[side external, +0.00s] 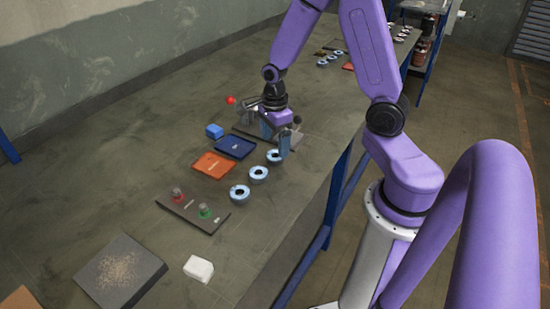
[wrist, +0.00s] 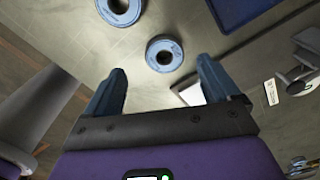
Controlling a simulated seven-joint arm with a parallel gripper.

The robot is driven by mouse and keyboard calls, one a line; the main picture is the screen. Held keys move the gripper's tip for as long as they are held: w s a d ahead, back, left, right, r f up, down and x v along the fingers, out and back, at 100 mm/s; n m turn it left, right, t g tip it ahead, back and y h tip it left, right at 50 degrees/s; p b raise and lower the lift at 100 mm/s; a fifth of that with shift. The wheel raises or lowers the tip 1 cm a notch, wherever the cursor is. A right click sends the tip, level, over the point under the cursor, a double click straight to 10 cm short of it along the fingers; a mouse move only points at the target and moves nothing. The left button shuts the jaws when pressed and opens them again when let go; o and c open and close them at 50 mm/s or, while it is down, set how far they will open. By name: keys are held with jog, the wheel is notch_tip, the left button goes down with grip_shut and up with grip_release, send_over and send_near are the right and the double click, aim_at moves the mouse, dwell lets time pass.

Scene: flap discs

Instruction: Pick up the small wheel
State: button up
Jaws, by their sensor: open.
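Three blue-and-white ring-shaped wheels lie flat in a row near the table's front edge in the side external view: a near one (side external: 233,193), a middle one (side external: 252,174) and a far one (side external: 268,157). In the wrist view a smaller-looking wheel (wrist: 177,53) lies on the table just beyond the gap between my fingertips. A larger-looking wheel (wrist: 120,20) is cut off by the top edge. My gripper (side external: 275,136) is open and empty, pointing down beside the far wheel; its blue fingers also show in the wrist view (wrist: 162,78), apart from both wheels.
A dark blue tray (side external: 236,147), an orange tray (side external: 213,165) and a blue block (side external: 214,131) lie left of the wheels. Nearer are a white block (side external: 198,268) and a gritty grey slab (side external: 120,274). Metal fixtures (wrist: 300,78) stand close by.

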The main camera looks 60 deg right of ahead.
aim_at(275, 151)
jog(key=f, duration=0.3)
jog(key=shift+w+d+f, duration=0.1)
jog(key=shift+d+f, duration=0.15)
jog(key=shift+d, duration=0.05)
jog(key=shift+f, duration=0.8)
jog(key=shift+c, duration=0.3)
jog(key=c, duration=1.1)
jog(key=shift+c, duration=0.2)
jog(key=shift+r, duration=0.15)
